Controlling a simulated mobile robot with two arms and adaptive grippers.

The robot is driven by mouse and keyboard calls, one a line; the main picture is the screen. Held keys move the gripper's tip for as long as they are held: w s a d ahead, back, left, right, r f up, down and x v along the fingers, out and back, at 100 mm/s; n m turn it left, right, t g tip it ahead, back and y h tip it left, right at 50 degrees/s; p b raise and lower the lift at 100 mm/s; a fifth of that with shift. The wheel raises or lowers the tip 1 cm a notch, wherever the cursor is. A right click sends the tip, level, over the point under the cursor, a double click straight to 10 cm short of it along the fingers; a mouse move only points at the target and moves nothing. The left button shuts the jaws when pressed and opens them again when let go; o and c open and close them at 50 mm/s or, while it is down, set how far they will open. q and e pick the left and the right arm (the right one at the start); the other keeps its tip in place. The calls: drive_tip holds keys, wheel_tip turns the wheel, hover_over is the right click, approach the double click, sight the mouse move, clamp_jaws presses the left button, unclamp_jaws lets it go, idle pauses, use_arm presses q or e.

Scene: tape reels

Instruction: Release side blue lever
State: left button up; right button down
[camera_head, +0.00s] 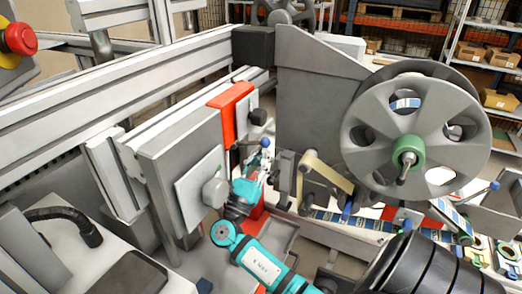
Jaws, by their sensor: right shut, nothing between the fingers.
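The labelling machine has a small blue-tipped lever (265,142) beside the grey plate, just beyond the end of my right arm. My right gripper (262,162) is shut and empty, very close to this lever. I cannot tell whether it touches the lever. The gripper is small in view and partly merges with the machine parts behind it. A second blue-tipped lever (494,186) stands at the far right, below the large grey reel (370,140). Which one is the side lever is not clear from the view. My left gripper is not in view.
A grey box with a knob (160,150) and an orange-red bracket (231,97) stand close left of my right arm. Tape rollers (325,175) and a label strip (350,221) lie to its right. A red emergency button (20,39) is at the upper left.

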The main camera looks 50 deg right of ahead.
drive_tip(key=shift+f, duration=0.1)
drive_tip(key=v, duration=1.2)
drive_tip(key=w+d+f+m+g+b, duration=0.1)
drive_tip(key=w+f+m+g+b, duration=0.3)
drive_tip(key=m+b, duration=0.6)
drive_tip(key=w+g+b, duration=0.2)
drive_tip(key=g+b, duration=0.1)
drive_tip(key=b, duration=0.1)
drive_tip(key=shift+w+f+g, duration=0.25)
drive_tip(key=shift+g, duration=0.05)
drive_tip(key=shift+d+r+m, duration=0.1)
drive_tip(key=shift+m, duration=0.2)
